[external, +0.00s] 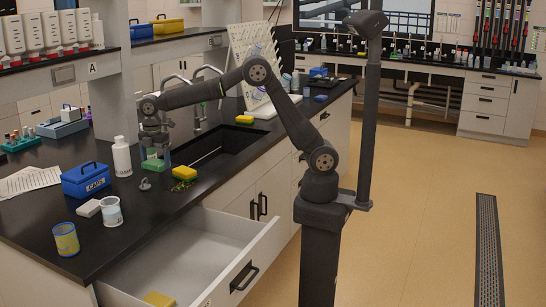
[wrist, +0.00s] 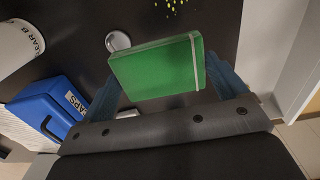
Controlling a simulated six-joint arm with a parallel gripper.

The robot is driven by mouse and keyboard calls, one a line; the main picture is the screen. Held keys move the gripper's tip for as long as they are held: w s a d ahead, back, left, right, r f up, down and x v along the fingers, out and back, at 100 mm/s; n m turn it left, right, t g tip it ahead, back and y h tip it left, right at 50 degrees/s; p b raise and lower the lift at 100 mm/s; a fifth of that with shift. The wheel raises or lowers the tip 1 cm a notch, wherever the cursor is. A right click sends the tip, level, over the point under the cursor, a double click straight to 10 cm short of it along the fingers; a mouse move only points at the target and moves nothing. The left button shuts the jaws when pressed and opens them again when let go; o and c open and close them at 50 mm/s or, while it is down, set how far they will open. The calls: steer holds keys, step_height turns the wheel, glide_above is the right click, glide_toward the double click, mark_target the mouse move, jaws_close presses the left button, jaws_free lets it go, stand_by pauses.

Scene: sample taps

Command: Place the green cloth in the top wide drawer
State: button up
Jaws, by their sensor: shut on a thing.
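The green cloth (wrist: 155,68) is a folded green block with a pale band near one end. It sits between the two fingers of my gripper (wrist: 164,80), which is shut on it. In the external view the green cloth (external: 152,165) is low over the black counter, under my gripper (external: 155,152), between the white bottle and the sink. I cannot tell whether it touches the counter. The wide top drawer (external: 215,240) is pulled open at the front of the counter. A yellow thing (external: 158,299) lies inside it, partly cut off by the frame.
A yellow sponge (external: 184,172) lies on green-yellow bits right of the cloth. A white bottle (external: 121,157), a blue CAPS box (external: 86,180), a white tub (external: 111,211) and a yellow-blue cup (external: 66,239) stand to the left. The sink (external: 215,146) is behind.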

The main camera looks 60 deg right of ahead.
step_height(320, 180, up, 5)
steer(key=shift+f, duration=0.1)
steer(key=shift+s+a, duration=0.35)
steer(key=shift+a, duration=0.1)
steer(key=s+a, duration=1.1)
steer(key=a, duration=0.1)
glide_above(184, 281)
step_height(184, 281, down, 33)
steer(key=shift+r, duration=0.15)
steer(key=o, duration=0.7)
